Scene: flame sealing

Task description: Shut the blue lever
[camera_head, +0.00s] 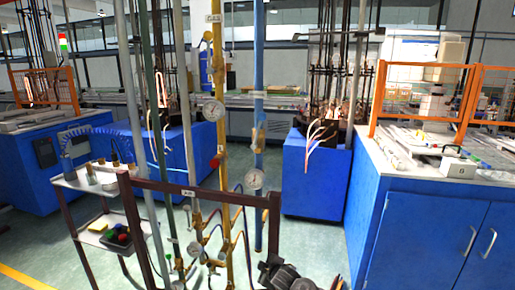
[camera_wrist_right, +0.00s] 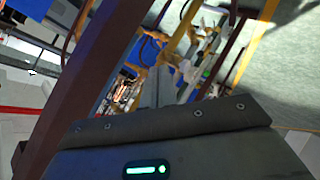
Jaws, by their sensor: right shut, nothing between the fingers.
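The blue pipe (camera_head: 258,80) stands upright right of the yellow pipe (camera_head: 230,120) in the head view, with a round gauge (camera_head: 254,179) low on it. Small valves with thin hoses (camera_head: 208,245) sit low behind the dark frame; I cannot pick out the blue lever among them. My right gripper (camera_head: 272,267) is at the bottom of the head view, by the frame's right post. In the right wrist view the gripper (camera_wrist_right: 160,82) is shut and empty, pointing towards blurred pipes and valves. My left gripper is not in view.
A dark brown frame (camera_head: 190,190) crosses in front of the pipes; its post (camera_wrist_right: 90,85) runs close beside the gripper in the wrist view. A cart (camera_head: 75,180) stands left. A blue cabinet (camera_head: 425,235) stands right. Green floor (camera_head: 310,245) lies open between.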

